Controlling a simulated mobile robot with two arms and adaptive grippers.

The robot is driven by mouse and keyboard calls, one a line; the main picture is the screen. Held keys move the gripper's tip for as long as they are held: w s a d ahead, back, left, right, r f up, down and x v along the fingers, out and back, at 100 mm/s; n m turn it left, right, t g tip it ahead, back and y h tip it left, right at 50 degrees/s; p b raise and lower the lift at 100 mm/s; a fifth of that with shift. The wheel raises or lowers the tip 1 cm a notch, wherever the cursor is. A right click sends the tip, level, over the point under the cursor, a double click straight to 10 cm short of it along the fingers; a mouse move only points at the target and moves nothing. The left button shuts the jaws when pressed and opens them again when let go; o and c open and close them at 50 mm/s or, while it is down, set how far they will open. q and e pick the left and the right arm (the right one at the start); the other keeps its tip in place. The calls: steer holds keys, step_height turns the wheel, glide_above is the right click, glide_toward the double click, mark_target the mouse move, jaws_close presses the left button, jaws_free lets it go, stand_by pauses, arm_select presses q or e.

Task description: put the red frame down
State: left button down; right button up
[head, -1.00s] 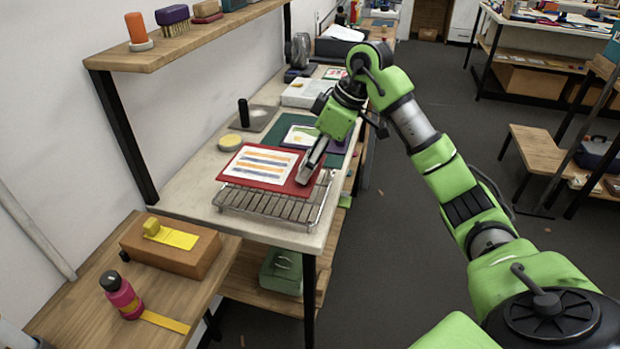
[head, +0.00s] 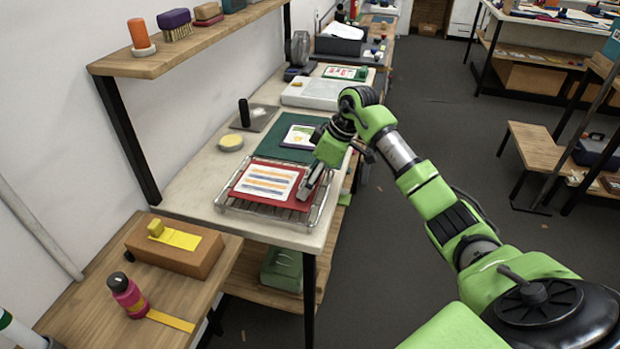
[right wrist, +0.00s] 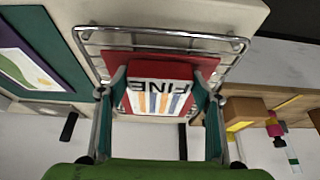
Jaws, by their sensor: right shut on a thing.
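The red frame (head: 296,203) has a white panel with orange and blue stripes. It lies about level over the wire rack (head: 318,214) near the front of the pale bench, very low or resting on it. My right gripper (head: 311,187) is shut on the right edge of the red frame. In the right wrist view, the fingers (right wrist: 160,92) flank the red frame (right wrist: 172,66), whose panel shows the upside-down letters FINE. The rack's wire rim (right wrist: 160,31) shows beyond it. The frame hides most of the rack's slats. My left gripper is not in view.
Behind the rack are a green mat (head: 285,154) with a picture and a round yellow pad (head: 230,142). A lower wooden table at left holds a brown box (head: 178,262) and a pink bottle (head: 128,295). A shelf (head: 150,66) overhangs at upper left.

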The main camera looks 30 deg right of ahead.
steer(key=shift+f, duration=0.15)
steer(key=o, duration=1.2)
steer(key=shift+c, duration=0.2)
steer(key=b+v, duration=0.1)
steer(key=v, duration=1.1)
steer(key=shift+b, duration=0.35)
